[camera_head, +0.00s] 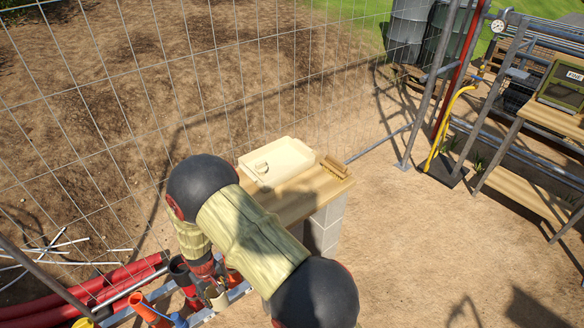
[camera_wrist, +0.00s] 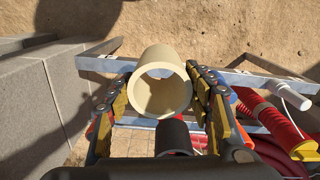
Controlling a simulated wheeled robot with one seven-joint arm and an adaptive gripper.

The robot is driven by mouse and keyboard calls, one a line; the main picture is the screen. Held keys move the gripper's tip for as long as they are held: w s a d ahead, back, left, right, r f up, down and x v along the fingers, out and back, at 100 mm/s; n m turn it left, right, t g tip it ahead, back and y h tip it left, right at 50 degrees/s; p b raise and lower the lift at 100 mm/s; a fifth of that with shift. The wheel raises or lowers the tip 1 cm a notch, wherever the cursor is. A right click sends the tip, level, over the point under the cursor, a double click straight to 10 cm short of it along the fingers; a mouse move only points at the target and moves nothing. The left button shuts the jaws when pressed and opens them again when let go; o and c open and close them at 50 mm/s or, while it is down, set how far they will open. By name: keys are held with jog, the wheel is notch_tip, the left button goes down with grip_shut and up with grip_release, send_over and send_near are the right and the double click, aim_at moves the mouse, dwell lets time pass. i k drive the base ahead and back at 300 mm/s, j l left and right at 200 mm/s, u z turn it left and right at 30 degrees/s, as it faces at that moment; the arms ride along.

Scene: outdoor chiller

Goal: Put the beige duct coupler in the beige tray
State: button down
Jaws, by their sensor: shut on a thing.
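My gripper (camera_wrist: 161,88) is shut on the beige duct coupler (camera_wrist: 162,60), with one finger on each side of it in the wrist view. The coupler is a short hollow tube, and its open end faces the camera. In the head view the coupler (camera_head: 217,298) shows low, beside the metal rails and below the table top, partly hidden by my arm. The beige tray (camera_head: 298,153) is shallow and rectangular and lies on the wooden table top. A small beige shape shows inside the tray; I cannot tell what it is.
A brown slotted block (camera_head: 335,166) lies right of the tray on the wooden table (camera_head: 310,196), which stands on grey blocks (camera_head: 326,228). Red pipes (camera_head: 85,290) and an orange piece (camera_head: 147,309) lie near the rails. A wire fence (camera_head: 120,110) runs behind.

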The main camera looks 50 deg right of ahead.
aim_at(292, 159)
jog(key=z, duration=1.75)
jog(key=i+l+z, duration=0.15)
jog(key=z, duration=0.3)
jog(key=i+l+z, duration=0.15)
jog(key=z, duration=0.3)
jog(key=i+z, duration=0.25)
jog(key=z, duration=0.2)
jog(key=i+l, duration=0.15)
jog(key=i, duration=1.6)
jog(key=i+j+u, duration=0.2)
jog(key=i+u, duration=0.2)
jog(key=i+j+u, duration=0.1)
jog(key=i+u, duration=0.3)
jog(key=i+l+u, duration=0.1)
jog(key=i+u, duration=0.35)
jog(key=i+l+u, duration=0.2)
jog(key=i+u, duration=0.35)
jog(key=u, duration=0.25)
jog(key=i+u, duration=0.1)
jog(key=u, duration=0.3)
jog(key=i+l+u, duration=0.1)
jog(key=u, duration=0.3)
jog(key=i+l+u, duration=0.15)
jog(key=u, duration=0.2)
